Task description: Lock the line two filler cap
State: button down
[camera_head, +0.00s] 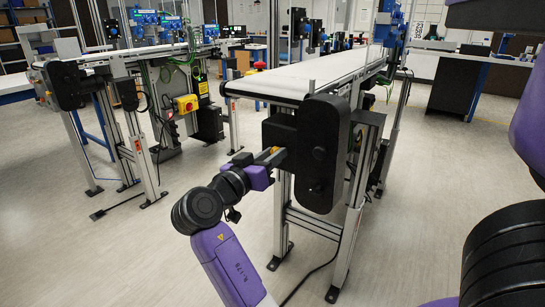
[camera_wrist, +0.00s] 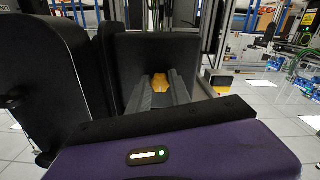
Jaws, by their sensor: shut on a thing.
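A small orange-yellow cap (camera_wrist: 173,84) sits against the flat face of a black housing (camera_wrist: 150,52) in the wrist view. My gripper (camera_wrist: 166,90) has its two grey fingers shut on the cap, one on each side. In the head view my gripper (camera_head: 277,156) reaches the black drive housing (camera_head: 322,150) under the near end of the right conveyor. Only a small bit of the orange cap (camera_head: 274,150) shows there. The fingers hide the cap's lower sides, and I cannot tell how far it is turned.
The right conveyor belt (camera_head: 310,75) runs above and behind my gripper. Its metal legs (camera_head: 345,225) stand close beside my arm. A second conveyor (camera_head: 125,58) with a yellow switch box (camera_head: 187,104) stands at left. The floor between the two conveyors is largely open.

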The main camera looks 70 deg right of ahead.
jog(key=shift+f, duration=0.1)
jog(key=c, duration=1.2)
grip_release()
jog(key=shift+a, duration=0.1)
jog(key=shift+p+v, duration=0.6)
jog(key=shift+v, duration=3.2)
